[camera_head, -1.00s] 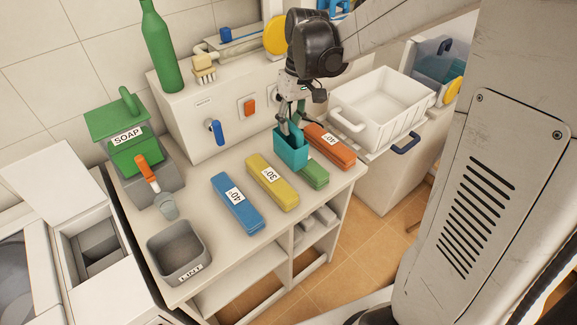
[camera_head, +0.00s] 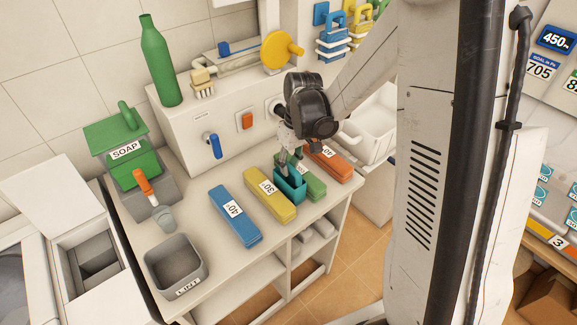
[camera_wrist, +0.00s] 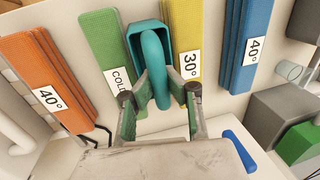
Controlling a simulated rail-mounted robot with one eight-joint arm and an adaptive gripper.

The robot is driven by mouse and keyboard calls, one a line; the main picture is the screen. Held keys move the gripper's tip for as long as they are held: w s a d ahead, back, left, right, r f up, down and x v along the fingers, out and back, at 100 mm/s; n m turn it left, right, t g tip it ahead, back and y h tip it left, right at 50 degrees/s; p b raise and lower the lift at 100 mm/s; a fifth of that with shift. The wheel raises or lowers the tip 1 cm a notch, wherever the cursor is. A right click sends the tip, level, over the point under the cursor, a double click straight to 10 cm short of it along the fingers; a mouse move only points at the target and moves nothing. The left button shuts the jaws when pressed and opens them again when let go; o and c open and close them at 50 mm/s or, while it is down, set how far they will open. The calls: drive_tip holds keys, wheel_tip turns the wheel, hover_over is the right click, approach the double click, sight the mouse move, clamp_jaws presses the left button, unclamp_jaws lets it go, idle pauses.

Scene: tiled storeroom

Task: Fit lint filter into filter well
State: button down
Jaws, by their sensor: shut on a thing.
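The teal lint filter (camera_head: 291,189) is a small box-shaped piece with a looped handle. My gripper (camera_head: 290,163) is shut on its handle, above the counter by the front end of the green bar. In the wrist view the filter (camera_wrist: 167,36) hangs between the green and yellow bars, with its handle between the two fingers of my gripper (camera_wrist: 160,92). I cannot tell its exact height above the counter. A dark rectangular recess (camera_head: 97,262) in the white machine at the left looks like the filter well; it is empty and well away from my gripper.
Blue (camera_head: 234,216), yellow (camera_head: 268,194), green (camera_head: 314,182) and orange (camera_head: 329,161) bars lie on the counter (camera_head: 205,262). A grey LINT bin (camera_head: 176,268), small grey cup (camera_head: 163,217) and green SOAP box (camera_head: 131,163) stand at the left. A white basket (camera_head: 371,125) is at the right.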

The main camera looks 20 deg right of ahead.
drive_tip(key=shift+f, duration=0.2)
drive_tip(key=c, duration=1.9)
unclamp_jaws()
drive_tip(key=shift+o, duration=0.2)
drive_tip(key=shift+r, duration=0.15)
wheel_tip(320, 180, up, 12)
drive_tip(key=d+f, duration=0.1)
drive_tip(key=d, duration=0.1)
drive_tip(key=s+a+r+m+t+h, duration=0.1)
drive_tip(key=s+r+t, duration=0.3)
drive_tip(key=s, duration=0.5)
drive_tip(key=s+a+r+m+t, duration=0.1)
drive_tip(key=s+r+m+t, duration=0.1)
drive_tip(key=s, duration=0.6)
drive_tip(key=shift+s+a+r+m+t+h, duration=0.4)
drive_tip(key=shift+r+t, duration=0.5)
drive_tip(key=shift+r, duration=0.15)
drive_tip(key=shift+f, duration=0.1)
